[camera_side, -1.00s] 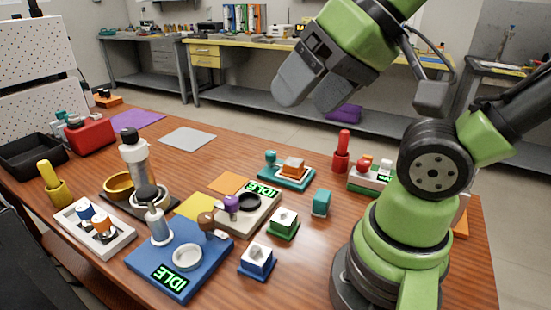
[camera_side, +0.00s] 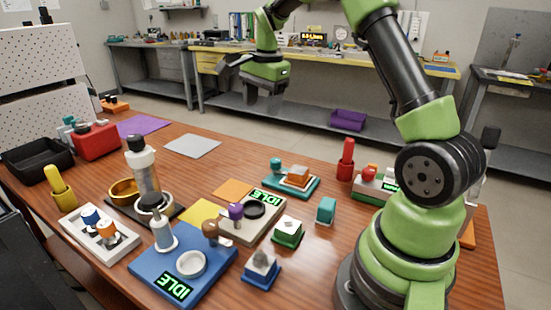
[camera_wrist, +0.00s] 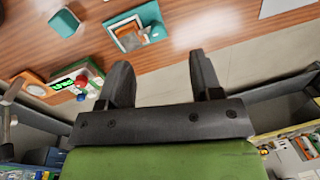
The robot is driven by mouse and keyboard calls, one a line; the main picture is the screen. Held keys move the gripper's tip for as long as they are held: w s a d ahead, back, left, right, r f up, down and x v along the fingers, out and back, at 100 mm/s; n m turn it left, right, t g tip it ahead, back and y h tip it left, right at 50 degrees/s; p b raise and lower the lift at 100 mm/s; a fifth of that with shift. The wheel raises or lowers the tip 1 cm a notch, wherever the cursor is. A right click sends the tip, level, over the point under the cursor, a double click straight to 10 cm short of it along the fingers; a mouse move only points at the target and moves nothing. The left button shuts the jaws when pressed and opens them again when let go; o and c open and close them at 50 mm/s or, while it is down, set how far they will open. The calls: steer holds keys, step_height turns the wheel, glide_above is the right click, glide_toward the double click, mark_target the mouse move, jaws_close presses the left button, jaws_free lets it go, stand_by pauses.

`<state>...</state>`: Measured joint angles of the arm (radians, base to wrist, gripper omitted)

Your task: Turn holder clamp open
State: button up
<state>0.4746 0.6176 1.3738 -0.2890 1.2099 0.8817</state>
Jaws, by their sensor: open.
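A teal fixture (camera_side: 304,190) sits on the table right of centre, with an orange and white block (camera_side: 298,177) on it and a teal knob (camera_side: 276,164) at its back left. It looks like the holder with a clamp, but I cannot tell which part is the clamp. In the wrist view the teal fixture (camera_wrist: 150,30) shows near the top. My gripper (camera_side: 262,108) hangs in the air above and beyond the fixture, well clear of it. In the wrist view my gripper (camera_wrist: 160,75) has its two fingers apart and nothing between them.
A teal block (camera_side: 326,210), a green-based block (camera_side: 288,231) and a red cylinder (camera_side: 346,158) stand around the fixture. A grey-beige station reading IDLE (camera_side: 266,222) and a blue station (camera_side: 172,258) lie to its left. The air around my gripper is free.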

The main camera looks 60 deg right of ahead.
mark_target(275, 160)
steer(key=d+f+m, duration=0.1)
steer(key=d+f, duration=0.1)
steer(key=f, duration=0.4)
steer(key=d+f+m+g, duration=0.1)
steer(key=d+f, duration=0.1)
steer(key=f, duration=0.4)
steer(key=d+f+m, duration=0.1)
steer(key=d+f, duration=0.1)
steer(key=f, duration=0.4)
steer(key=shift+m, duration=0.4)
steer(key=shift+r, duration=0.1)
steer(key=c, duration=0.9)
